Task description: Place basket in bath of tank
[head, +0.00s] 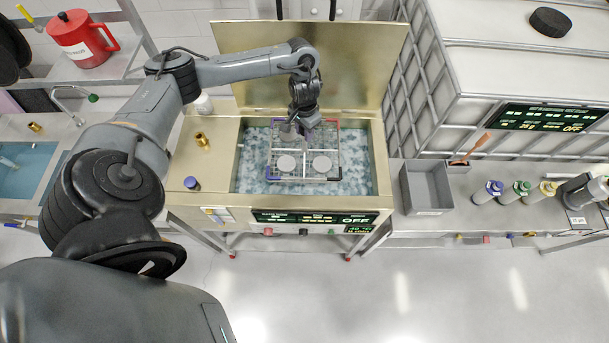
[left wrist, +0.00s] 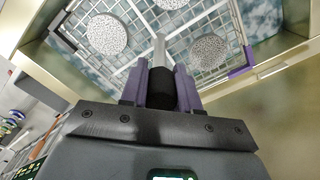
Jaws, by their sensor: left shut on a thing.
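The wire basket (head: 305,160) is in the bath of the tank (head: 375,160), in the bubbly blue-white liquid. It carries round pale discs (head: 322,163) and has purple corner pieces. My right gripper is not in view.
The tank's gold lid (head: 310,60) stands open behind the bath. A grey tray (head: 425,187) and several bottles (head: 515,190) are on the right bench. A red jug (head: 83,40) stands at the upper left.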

